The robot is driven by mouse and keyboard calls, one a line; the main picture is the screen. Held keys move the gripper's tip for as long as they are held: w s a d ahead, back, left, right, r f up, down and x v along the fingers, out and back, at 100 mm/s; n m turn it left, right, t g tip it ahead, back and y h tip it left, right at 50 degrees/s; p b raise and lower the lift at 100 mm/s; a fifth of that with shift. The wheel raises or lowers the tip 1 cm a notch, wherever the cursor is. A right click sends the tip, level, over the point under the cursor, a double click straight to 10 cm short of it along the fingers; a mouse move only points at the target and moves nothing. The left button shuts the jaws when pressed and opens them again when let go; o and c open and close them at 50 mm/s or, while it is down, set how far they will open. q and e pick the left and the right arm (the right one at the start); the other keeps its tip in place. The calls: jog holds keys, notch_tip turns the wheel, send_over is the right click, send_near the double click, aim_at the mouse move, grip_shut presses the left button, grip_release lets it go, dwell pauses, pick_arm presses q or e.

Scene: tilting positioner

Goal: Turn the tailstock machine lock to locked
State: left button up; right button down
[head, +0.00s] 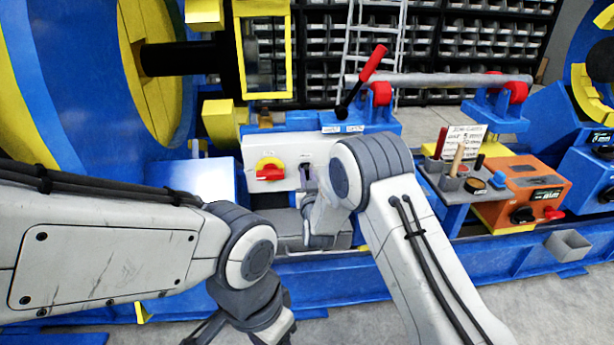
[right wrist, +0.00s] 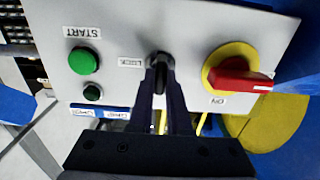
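The tailstock machine lock (right wrist: 159,60) is a small dark lever on a light grey panel (right wrist: 130,20), beside a LOCK label in the right wrist view. My right gripper (right wrist: 160,72) has its two dark fingers close together on either side of the lever, with little gap showing, and looks shut on it. The fingers hide much of the lever, so its setting is unclear. In the head view the lock (head: 306,171) is largely behind my right arm. My left gripper (head: 240,330) hangs low at the bottom edge, away from the panel, its fingertips cut off.
A red rotary switch on yellow (right wrist: 240,80) and a green START button (right wrist: 84,61) flank the lock. A red-handled lever (head: 370,66) rises above the panel. A tool tray (head: 445,195) and an orange control box (head: 540,185) stand to the right.

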dwell(0.3)
jog(key=m+b, duration=0.3)
jog(key=shift+f, duration=0.2)
jog(key=m+b, duration=0.4)
jog(key=shift+d+m, duration=0.15)
jog(key=shift+m, duration=0.15)
jog(key=shift+d+f+m+b, duration=0.1)
jog(key=shift+f+m+b, duration=0.05)
jog(key=shift+m+b, duration=5)
jog(key=shift+m, duration=0.25)
jog(key=c, duration=0.9)
grip_release()
jog(key=shift+o, duration=0.2)
